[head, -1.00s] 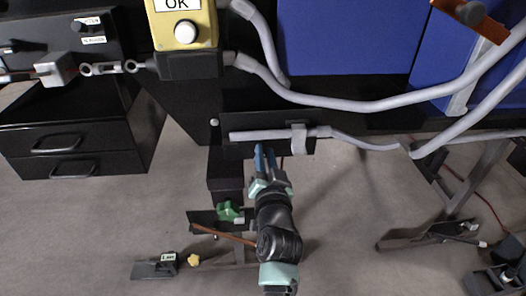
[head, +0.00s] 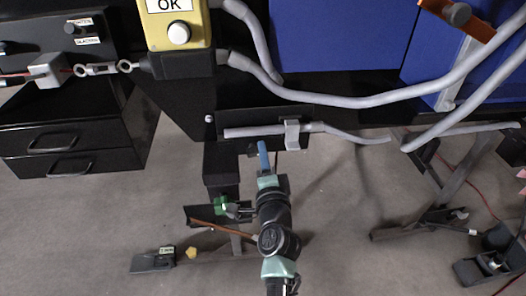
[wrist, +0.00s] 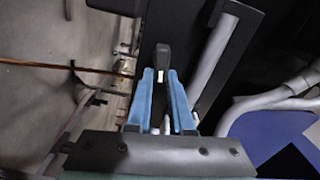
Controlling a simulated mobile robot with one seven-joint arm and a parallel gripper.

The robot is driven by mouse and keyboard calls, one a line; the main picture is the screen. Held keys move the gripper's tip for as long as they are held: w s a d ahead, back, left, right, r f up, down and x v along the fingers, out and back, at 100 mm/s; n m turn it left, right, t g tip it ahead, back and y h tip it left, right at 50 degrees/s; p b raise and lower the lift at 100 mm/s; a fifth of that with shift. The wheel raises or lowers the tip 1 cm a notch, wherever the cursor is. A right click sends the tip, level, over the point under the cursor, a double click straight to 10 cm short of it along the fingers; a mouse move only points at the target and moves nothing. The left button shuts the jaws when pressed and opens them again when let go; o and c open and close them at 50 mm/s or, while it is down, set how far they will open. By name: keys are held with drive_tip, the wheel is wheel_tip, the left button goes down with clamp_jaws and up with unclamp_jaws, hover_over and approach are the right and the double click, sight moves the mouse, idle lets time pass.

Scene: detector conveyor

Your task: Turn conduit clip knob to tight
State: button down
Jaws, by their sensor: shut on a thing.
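My gripper (head: 262,146) is below the straight grey conduit (head: 262,131) on its black plate. In the wrist view its blue fingers (wrist: 161,72) close on a black knob (wrist: 163,54) with a pale mark. The knob's upper part sticks out past the fingertips; the rest is hidden between them. In the head view the fingers look edge-on and mostly hide the knob. A light grey clip (head: 292,135) wraps the conduit just right of the fingers. The conduit also shows right of the fingers in the wrist view (wrist: 213,55). I see no readable tight mark.
A yellow OK button box (head: 178,30) is above left, with grey cables running right from it. Blue panels (head: 330,45) stand behind. Black drawers (head: 70,145) are at left. A green knob (head: 221,205) and a brown rod are below left of my wrist.

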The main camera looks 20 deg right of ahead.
drive_tip(key=shift+f+m, duration=0.15)
drive_tip(key=shift+m, duration=0.85)
drive_tip(key=c, duration=0.8)
unclamp_jaws()
drive_tip(key=p+v, duration=0.4)
drive_tip(key=v, duration=0.9)
